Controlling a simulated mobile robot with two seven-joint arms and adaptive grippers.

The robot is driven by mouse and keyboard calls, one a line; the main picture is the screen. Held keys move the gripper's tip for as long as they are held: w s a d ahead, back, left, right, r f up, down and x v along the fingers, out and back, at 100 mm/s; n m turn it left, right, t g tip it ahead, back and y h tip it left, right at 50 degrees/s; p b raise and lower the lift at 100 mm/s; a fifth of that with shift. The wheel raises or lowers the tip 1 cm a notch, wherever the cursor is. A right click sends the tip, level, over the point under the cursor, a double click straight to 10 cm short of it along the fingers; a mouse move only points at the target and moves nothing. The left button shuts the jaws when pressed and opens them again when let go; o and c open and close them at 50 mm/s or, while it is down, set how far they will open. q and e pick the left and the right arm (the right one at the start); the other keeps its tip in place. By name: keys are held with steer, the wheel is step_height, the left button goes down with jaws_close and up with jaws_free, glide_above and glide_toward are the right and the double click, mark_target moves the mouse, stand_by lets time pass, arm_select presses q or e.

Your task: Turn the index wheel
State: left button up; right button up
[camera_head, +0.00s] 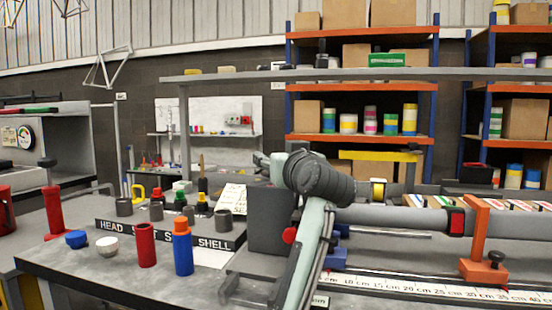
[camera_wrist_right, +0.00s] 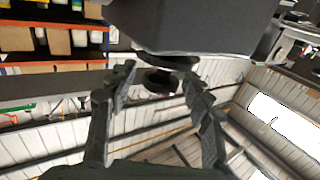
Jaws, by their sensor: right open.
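In the right wrist view, my right gripper (camera_wrist_right: 150,88) is open, with its two dark fingers spread apart. A dark round disc (camera_wrist_right: 160,80) shows between and beyond the fingertips, under a dark grey box (camera_wrist_right: 195,25). It may be the index wheel; I cannot tell whether the fingers touch it. In the head view, a dark grey box (camera_head: 268,218) stands on the bench, partly behind my right arm. No index wheel can be made out clearly there. My right gripper is not clearly seen in the head view. My left gripper is not in view.
A red cylinder (camera_head: 146,245), a blue cylinder with orange top (camera_head: 183,250) and a white bowl (camera_head: 107,246) stand on the left bench (camera_head: 100,275). An orange clamp-like stand (camera_head: 478,250) rises by a ruler strip (camera_head: 420,288) at right. Shelves stand behind.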

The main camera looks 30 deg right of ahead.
steer(key=v, duration=0.7)
steer(key=shift+s, duration=0.25)
